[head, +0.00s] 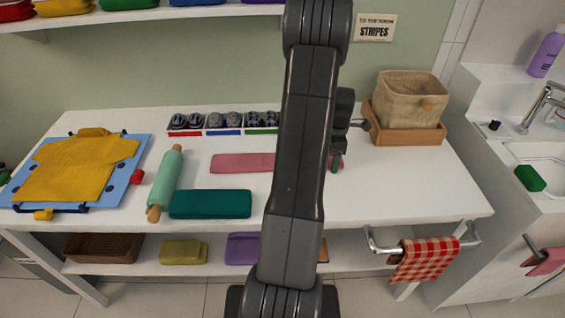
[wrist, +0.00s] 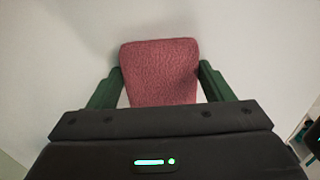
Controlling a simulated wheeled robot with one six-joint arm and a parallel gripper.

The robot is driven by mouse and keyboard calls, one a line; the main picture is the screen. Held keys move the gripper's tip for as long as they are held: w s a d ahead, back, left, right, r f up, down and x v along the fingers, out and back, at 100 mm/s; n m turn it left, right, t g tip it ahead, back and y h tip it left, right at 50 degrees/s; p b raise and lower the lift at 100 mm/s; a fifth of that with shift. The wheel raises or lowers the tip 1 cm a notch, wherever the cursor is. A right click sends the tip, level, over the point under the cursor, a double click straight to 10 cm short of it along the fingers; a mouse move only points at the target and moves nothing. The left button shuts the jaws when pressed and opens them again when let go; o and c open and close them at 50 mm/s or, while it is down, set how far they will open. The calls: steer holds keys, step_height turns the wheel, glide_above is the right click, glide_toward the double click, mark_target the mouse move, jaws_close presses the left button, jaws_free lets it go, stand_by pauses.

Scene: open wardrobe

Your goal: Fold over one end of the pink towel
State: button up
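The pink towel (head: 243,162) lies flat as a long strip on the white table, behind the dark green folded cloth. My gripper (head: 335,162) is at that right end, pointing down, mostly hidden behind the arm. In the wrist view, the end of the pink towel (wrist: 160,75) lies between the two green fingers of my gripper (wrist: 162,72). The fingers are spread wide, one along each side of the towel. I cannot tell whether they touch its edges.
A green folded cloth (head: 211,204) and a rolling pin (head: 168,182) lie left of my arm. A yellow shirt on a blue board (head: 130,180) is farther left. The table's front right is clear.

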steer(key=shift+a+r+h, duration=0.2)
steer(key=shift+r+h, duration=0.45)
steer(key=shift+r, duration=0.35)
steer(key=shift+a+r+h, duration=0.15)
steer(key=shift+r+h, duration=0.5)
steer(key=shift+r, duration=0.3)
steer(key=shift+a+r+h+b, duration=0.35)
steer(key=shift+r+h, duration=0.1)
steer(key=shift+r, duration=0.2)
steer(key=shift+a+r+h+b, duration=0.25)
steer(key=shift+r+h+b, duration=0.15)
steer(key=shift+r, duration=0.2)
steer(key=shift+a+r+h, duration=0.1)
steer(key=shift+r+h, duration=0.25)
steer(key=shift+r, duration=0.15)
steer(key=shift+a+r+h+b, duration=0.3)
steer(key=shift+a+r, duration=0.05)
steer(key=shift+a+r+h+b, duration=0.15)
steer(key=shift+a+r+h, duration=0.3)
steer(key=shift+r, duration=0.2)
steer(key=shift+a+r+h+b, duration=0.15)
steer(key=shift+a+r+h, duration=0.15)
steer(key=shift+r+h, duration=0.25)
